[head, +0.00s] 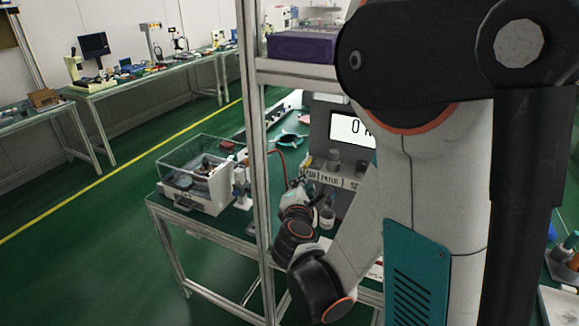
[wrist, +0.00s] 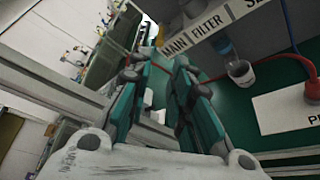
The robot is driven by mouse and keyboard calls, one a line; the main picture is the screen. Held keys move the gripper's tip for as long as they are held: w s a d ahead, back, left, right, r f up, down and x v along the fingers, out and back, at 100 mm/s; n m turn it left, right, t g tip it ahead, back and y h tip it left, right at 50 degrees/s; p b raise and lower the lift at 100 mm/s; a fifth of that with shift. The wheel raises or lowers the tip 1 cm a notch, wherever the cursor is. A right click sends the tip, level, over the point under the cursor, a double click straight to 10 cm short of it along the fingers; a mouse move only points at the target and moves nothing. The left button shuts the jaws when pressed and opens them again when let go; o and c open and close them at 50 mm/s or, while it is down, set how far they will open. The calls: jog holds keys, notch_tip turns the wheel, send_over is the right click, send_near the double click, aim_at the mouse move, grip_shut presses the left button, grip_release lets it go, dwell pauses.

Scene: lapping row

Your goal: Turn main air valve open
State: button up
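The label strip reading MAIN, FILTER and a cut-off third word shows in the wrist view (wrist: 212,27) and in the head view (head: 331,179). The MAIN label is at its left end. Grey fittings above the strip (wrist: 190,10) are cut by the wrist view's top edge, and I cannot make out the valve's handle or its position. My gripper (wrist: 159,70) has its two teal fingers apart, with nothing seen between them. Its fingertips are below and left of the MAIN label in the wrist picture. In the head view, my gripper (head: 296,192) is small, left of the strip, and partly hidden by my arm.
A filter bowl (wrist: 240,70) hangs under the strip, close to red and blue hoses. A metal frame post (head: 256,150) stands left of my arm. A clear-lidded machine (head: 200,178) sits on the bench. A purple bin (head: 300,46) is on the shelf above.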

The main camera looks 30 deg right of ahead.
aim_at(306, 168)
jog(key=b+x, duration=0.2)
jog(key=x, duration=1.1)
jog(key=shift+w+d+f+b, duration=0.1)
jog(key=shift+w+d+b, duration=0.15)
jog(key=shift+b, duration=0.15)
jog(key=shift+c, duration=0.6)
grip_shut()
